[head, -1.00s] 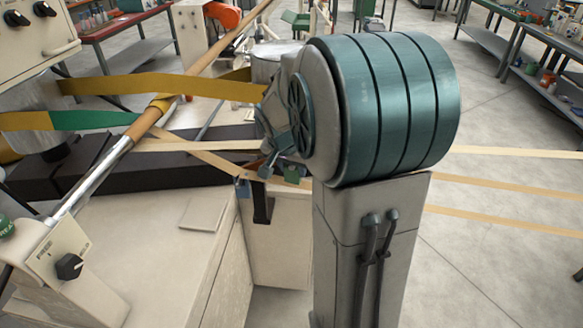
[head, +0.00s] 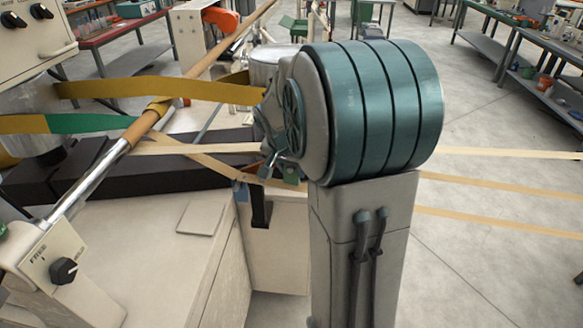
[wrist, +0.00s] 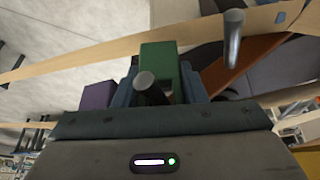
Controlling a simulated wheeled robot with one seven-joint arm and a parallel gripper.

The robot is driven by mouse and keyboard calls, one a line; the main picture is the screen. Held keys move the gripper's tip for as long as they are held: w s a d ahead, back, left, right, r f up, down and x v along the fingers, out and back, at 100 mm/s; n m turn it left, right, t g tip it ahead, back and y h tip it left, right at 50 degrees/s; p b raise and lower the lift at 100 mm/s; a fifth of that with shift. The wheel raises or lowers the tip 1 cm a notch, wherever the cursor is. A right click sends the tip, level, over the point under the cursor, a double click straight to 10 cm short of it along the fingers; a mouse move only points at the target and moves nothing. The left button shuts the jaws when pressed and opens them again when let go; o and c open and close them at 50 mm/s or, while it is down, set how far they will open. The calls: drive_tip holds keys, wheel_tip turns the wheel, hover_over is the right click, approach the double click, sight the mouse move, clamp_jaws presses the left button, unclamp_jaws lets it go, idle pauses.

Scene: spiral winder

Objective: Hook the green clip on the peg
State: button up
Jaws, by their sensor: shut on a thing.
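The green clip (wrist: 160,68) shows as a green block between the blue-grey fingers of my gripper (wrist: 166,84) in the wrist view. The gripper is shut on it. In the head view the green clip (head: 291,174) shows just below my wrist, partly covered by the arm. Two grey round rods show in the wrist view: one peg-like rod (wrist: 233,38) to the upper right of the clip, and another (wrist: 148,88) overlapping the clip's lower front. I cannot tell which is the peg, or whether the clip touches either.
A blue clip (head: 241,190) hangs left of the green one, near a black bracket (head: 260,207). A purple block (wrist: 97,96) is left in the wrist view. Tan strips (head: 480,184) cross behind my arm. Yellow tape (head: 150,90) and a diagonal rod (head: 110,160) lie left.

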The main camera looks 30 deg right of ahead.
drive_tip(key=o, duration=1.1)
drive_tip(key=shift+s, duration=0.1)
drive_tip(key=shift+r, duration=0.1)
drive_tip(key=shift+r, duration=0.15)
drive_tip(key=v, duration=1.3)
drive_tip(key=s+a+f+n+y, duration=0.1)
drive_tip(key=s+a+f+n, duration=0.2)
drive_tip(key=s, duration=0.2)
drive_tip(key=s+a+f+n+y, duration=0.1)
drive_tip(key=s+a+f+n, duration=0.2)
drive_tip(key=s, duration=0.3)
drive_tip(key=s+a+f+n+y+b, duration=0.1)
drive_tip(key=s+a+f+n, duration=0.2)
drive_tip(key=s+a+f, duration=0.1)
drive_tip(key=shift+s+a+f+n, duration=0.1)
drive_tip(key=shift+s+a+n, duration=0.15)
drive_tip(key=shift+s, duration=0.25)
drive_tip(key=shift+s+a+f+n, duration=0.15)
drive_tip(key=shift+s+a, duration=0.15)
drive_tip(key=shift+s, duration=0.25)
drive_tip(key=shift+r, duration=0.1)
